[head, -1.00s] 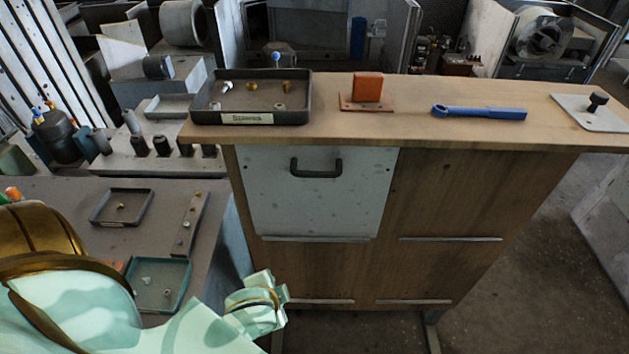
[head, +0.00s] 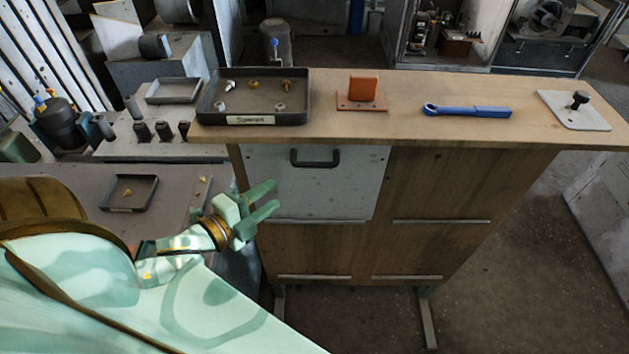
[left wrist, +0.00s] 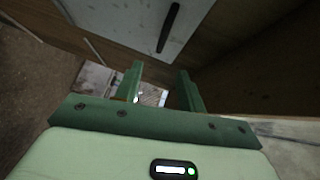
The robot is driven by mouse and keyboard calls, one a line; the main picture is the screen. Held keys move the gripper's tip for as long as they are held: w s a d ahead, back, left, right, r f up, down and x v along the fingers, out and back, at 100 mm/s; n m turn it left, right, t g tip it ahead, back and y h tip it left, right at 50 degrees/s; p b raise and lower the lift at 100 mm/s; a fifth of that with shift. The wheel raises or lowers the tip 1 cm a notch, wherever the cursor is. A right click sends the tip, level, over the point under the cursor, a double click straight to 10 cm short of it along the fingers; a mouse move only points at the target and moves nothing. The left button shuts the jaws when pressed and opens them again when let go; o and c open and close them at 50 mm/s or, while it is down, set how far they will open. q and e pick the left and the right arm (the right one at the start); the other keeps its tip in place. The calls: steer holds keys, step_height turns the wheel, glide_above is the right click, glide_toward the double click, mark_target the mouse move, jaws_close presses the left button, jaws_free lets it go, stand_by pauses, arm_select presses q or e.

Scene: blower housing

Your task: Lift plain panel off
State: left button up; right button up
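A plain light-grey panel (head: 318,188) with a black bar handle (head: 315,158) covers the upper left part of the front of the wooden housing (head: 440,190). Its lower edge meets a thin metal rail (head: 320,221). My left gripper (head: 272,198) is open and empty, in front of the panel's lower left side and apart from the handle. In the left wrist view its two green fingers (left wrist: 157,90) stand apart with nothing between them. The panel (left wrist: 150,20) and its handle (left wrist: 168,28) show beyond the fingers there. My right gripper is not in view.
On the housing's top are a dark tray of fasteners (head: 254,118), an orange block on a plate (head: 362,94), a blue tool (head: 467,111) and a grey plate with a black knob (head: 574,112). A bench with a small tray (head: 130,208) stands at left.

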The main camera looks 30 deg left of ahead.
mark_target(315, 166)
arm_select(q)
steer(key=p+x, duration=0.1)
steer(key=x, duration=0.9)
steer(key=shift+w+d, duration=0.1)
steer(key=p+x, duration=0.1)
steer(key=x, duration=0.4)
steer(key=shift+w+d, duration=0.15)
steer(key=shift+w, duration=0.15)
steer(key=shift+s, duration=0.15)
steer(key=shift+r, duration=0.15)
jaws_close()
